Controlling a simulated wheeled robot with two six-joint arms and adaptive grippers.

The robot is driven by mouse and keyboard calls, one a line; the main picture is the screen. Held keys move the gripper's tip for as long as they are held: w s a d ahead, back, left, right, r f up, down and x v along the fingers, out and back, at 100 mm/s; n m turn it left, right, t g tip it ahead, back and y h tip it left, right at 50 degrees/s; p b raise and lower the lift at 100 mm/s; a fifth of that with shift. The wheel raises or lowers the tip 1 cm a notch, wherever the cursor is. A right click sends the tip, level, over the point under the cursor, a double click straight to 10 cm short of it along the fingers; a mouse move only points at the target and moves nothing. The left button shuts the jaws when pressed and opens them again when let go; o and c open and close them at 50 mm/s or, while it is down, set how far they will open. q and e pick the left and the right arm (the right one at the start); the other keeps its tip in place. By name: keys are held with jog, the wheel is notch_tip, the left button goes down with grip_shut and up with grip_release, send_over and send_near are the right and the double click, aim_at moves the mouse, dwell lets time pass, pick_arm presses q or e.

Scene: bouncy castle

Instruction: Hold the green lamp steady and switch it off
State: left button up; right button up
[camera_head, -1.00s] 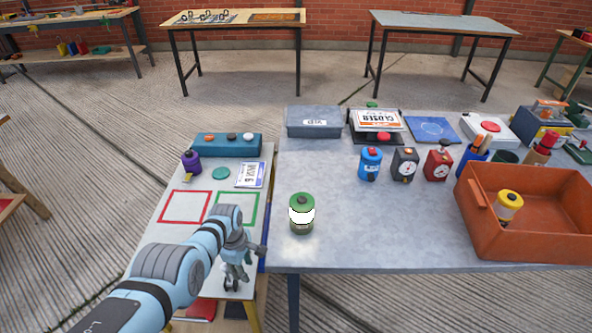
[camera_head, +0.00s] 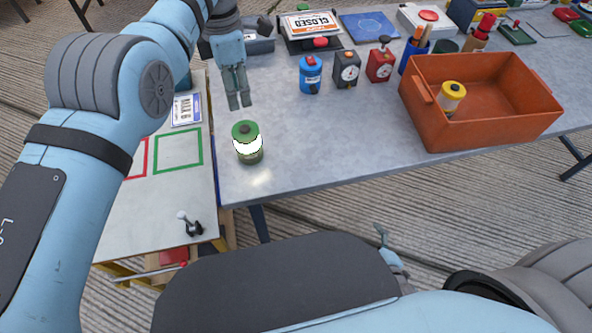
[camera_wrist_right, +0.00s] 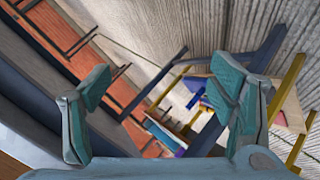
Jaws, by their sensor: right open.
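The green lamp (camera_head: 247,143) stands upright near the left front corner of the grey table. It has a green top with a dark button and a white body that glows brightly. My left gripper (camera_head: 239,106) hangs fingers-down just behind the lamp in the head view, apart from it. Its fingers look close together with nothing visible between them; their opening is unclear. My right gripper (camera_wrist_right: 160,82) is open and empty in its wrist view, away from the lamp. The lamp does not show in that view.
An orange bin (camera_head: 480,125) holding a yellow lamp (camera_head: 451,97) stands to the right. A blue canister (camera_head: 310,74), a black timer (camera_head: 346,68) and a red timer (camera_head: 380,61) stand behind. A lower side table (camera_head: 170,190) adjoins at left. The tabletop between lamp and bin is clear.

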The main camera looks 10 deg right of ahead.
jog(key=w+r+n+t, duration=0.4)
jog(key=r, duration=0.8)
jog(key=w+r+n+t, duration=0.4)
jog(key=r+t, duration=0.1)
jog(key=r, duration=0.7)
jog(key=w+a+r+n+y, duration=0.2)
jog(key=a+r+n, duration=0.1)
jog(key=n, duration=0.1)
jog(key=n+g+y, duration=0.5)
jog(key=n+y, duration=0.4)
jog(key=n, duration=1.2)
send_near(257, 149)
jog(key=x, duration=1.2)
jog(key=shift+w+a+f, duration=0.1)
jog(key=shift+w+a, duration=0.1)
jog(key=shift+w, duration=0.15)
